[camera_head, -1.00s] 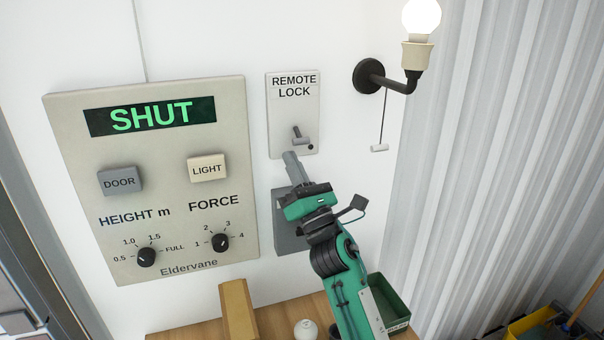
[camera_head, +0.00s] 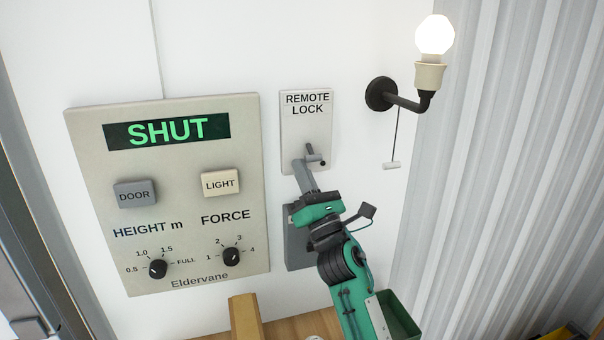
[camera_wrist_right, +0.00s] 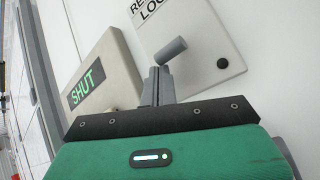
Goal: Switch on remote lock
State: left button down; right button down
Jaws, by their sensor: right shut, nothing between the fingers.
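The remote lock plate (camera_head: 292,132) is a pale panel on the white wall, with a small grey lever (camera_head: 311,150) low on it and a dark round dot beside the lever. My right gripper (camera_head: 300,166) is shut and empty, its grey fingertips at the plate's lower left, just below the lever. In the right wrist view the lever (camera_wrist_right: 171,51) sticks out just beyond the tips of the shut fingers (camera_wrist_right: 157,86); I cannot tell whether they touch. My left gripper is not in view.
A control panel (camera_head: 190,100) reading SHUT, with two buttons and two knobs, is left of the plate. A lit bulb (camera_head: 435,36) on a black bracket with a pull cord (camera_head: 395,140) is to the right. A grey box (camera_head: 297,248) is below the plate.

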jog(key=shift+s+r, duration=0.25)
jog(key=shift+r, duration=0.1)
jog(key=shift+s+d+r, duration=0.25)
jog(key=shift+s+r, duration=0.2)
jog(key=shift+r, duration=0.35)
jog(key=shift+d, duration=0.1)
